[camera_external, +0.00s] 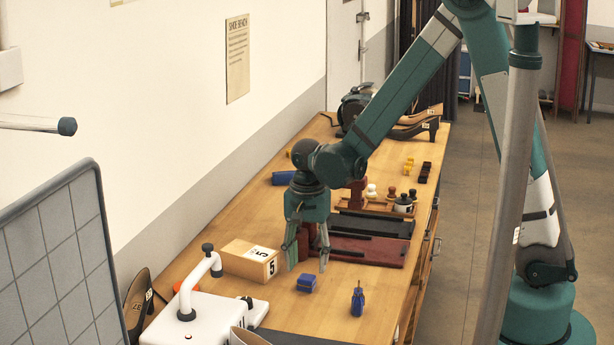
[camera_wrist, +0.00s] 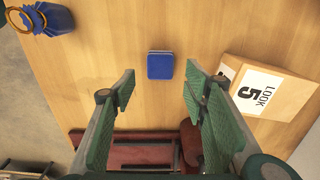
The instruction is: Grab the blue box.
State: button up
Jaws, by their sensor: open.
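The blue box (camera_external: 306,283) is a small blue block lying on the wooden workbench (camera_external: 345,320). In the wrist view the blue box (camera_wrist: 160,65) lies flat on the wood, just beyond the fingertips and roughly midway between them. My gripper (camera_external: 306,262) points down above the bench, close to the blue box and a little above it. In the wrist view my gripper (camera_wrist: 160,82) has its fingers spread wide with nothing between them.
A wooden box labelled 5 (camera_external: 250,261) stands left of my gripper. A blue pouch-like item (camera_external: 357,300) stands to the right. Dark red trays (camera_external: 365,250) lie behind. A white machine (camera_external: 205,315) is at the front left. Bare wood surrounds the blue box.

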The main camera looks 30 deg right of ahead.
aim_at(307, 276)
jog(key=shift+f, duration=0.1)
jog(key=shift+f, duration=2.5)
jog(key=c, duration=1)
